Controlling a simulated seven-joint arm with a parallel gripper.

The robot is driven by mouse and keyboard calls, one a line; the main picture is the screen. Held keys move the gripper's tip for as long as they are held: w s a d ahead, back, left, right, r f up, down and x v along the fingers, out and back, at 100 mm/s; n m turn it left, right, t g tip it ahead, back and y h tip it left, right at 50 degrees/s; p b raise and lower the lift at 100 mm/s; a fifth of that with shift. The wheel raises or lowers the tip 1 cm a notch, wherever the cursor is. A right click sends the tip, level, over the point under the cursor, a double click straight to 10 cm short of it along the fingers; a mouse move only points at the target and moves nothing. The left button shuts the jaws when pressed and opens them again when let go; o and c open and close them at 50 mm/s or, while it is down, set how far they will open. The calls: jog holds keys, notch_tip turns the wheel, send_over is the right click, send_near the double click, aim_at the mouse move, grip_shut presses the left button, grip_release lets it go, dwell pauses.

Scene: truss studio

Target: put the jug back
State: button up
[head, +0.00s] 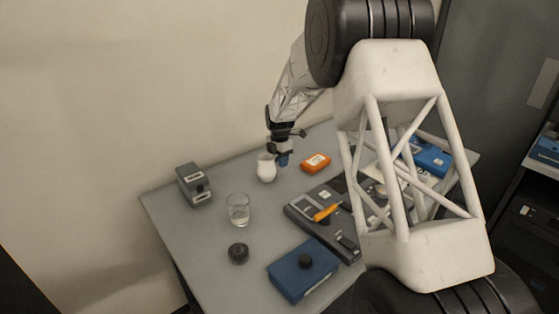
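A small white jug (265,172) stands upright on the grey table, toward its back edge. My gripper (281,159) points down right beside the jug, on its right side, with its blue tip at about rim height. The tip overlaps the jug's right edge in the picture. I cannot tell whether the fingers are around the handle, touching it or apart from it. The handle is hidden. A clear glass (238,212) with a little in its bottom stands in front and to the left of the jug.
A grey box (194,185) stands at the left. A dark round knob (238,253), a blue box (301,270) and a dark panel with an orange marker (327,212) lie nearer. The table's (185,240) left front is bare.

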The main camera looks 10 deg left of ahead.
notch_tip(320, 180, up, 12)
jog(key=shift+r, duration=0.1)
dwell(0.6)
dwell(0.8)
jog(key=s+d+r+m, duration=0.4)
jog(key=s+d+r, duration=0.15)
jog(key=s, duration=0.35)
jog(key=s+d+r+m+t, duration=0.1)
jog(key=s+d+r+m, duration=0.35)
jog(key=s+d, duration=0.3)
jog(key=s+d+r+m, duration=0.4)
jog(key=s+d, duration=0.1)
jog(key=s, duration=0.4)
jog(key=s+d+f+m, duration=0.1)
jog(key=s+d+m, duration=0.2)
jog(key=s, duration=0.8)
jog(key=s+d+f+m+t, duration=0.1)
jog(key=s+d+m, duration=0.3)
jog(key=s, duration=0.7)
jog(key=s+d+f+m, duration=0.3)
jog(key=s+m, duration=0.4)
jog(key=s, duration=0.4)
jog(key=shift+d+m+t, duration=0.25)
jog(key=shift+m+t, duration=0.05)
jog(key=shift+m, duration=0.05)
